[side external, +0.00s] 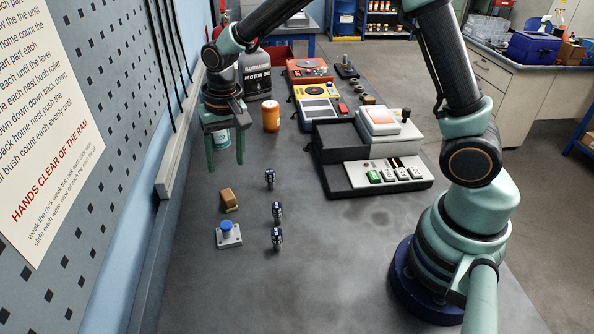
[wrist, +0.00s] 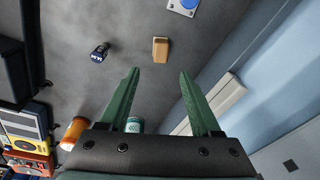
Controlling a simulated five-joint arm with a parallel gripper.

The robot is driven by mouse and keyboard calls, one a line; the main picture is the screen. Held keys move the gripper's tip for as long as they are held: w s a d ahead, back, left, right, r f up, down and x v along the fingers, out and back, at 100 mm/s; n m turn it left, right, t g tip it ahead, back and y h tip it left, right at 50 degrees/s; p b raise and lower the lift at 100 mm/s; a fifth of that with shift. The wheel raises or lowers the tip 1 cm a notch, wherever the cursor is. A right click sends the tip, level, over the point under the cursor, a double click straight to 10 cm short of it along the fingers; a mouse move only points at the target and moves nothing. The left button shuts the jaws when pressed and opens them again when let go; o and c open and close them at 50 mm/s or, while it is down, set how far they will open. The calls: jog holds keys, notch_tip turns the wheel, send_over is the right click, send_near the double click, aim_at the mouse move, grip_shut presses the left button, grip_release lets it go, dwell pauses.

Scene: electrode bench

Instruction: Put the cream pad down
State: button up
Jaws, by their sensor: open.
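My gripper (side external: 225,164) is open and empty above the left side of the bench, and its two green fingers also show in the wrist view (wrist: 160,73). A small tan block (side external: 229,197) with a paler lower edge lies on the bench nearer the camera than the fingers; in the wrist view the block (wrist: 160,49) is just beyond the fingertips, apart from them. I cannot tell for certain which of these is the cream pad.
A blue-knobbed plate (side external: 228,235) stands near the tan block. Several small dark-and-white cylinders (side external: 277,212) stand to its right. An orange jar (side external: 271,116) and a motor oil jug (side external: 256,76) stand behind. A dark case with a switch panel (side external: 389,174) fills the centre right.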

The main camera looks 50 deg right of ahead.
jog(key=s+d+r+n+t, duration=0.1)
jog(key=s+d+r, duration=0.15)
jog(key=r, duration=0.25)
jog(key=s+d+r+n+t, duration=0.1)
jog(key=s+d+r, duration=0.1)
jog(key=s+r, duration=0.3)
jog(key=s+d+r+n+t, duration=0.2)
jog(key=s+d+r, duration=0.1)
jog(key=s, duration=0.5)
jog(key=shift+s+d+n, duration=0.2)
jog(key=shift+d+n, duration=0.2)
jog(key=shift+d, duration=0.3)
jog(key=shift+r, duration=0.15)
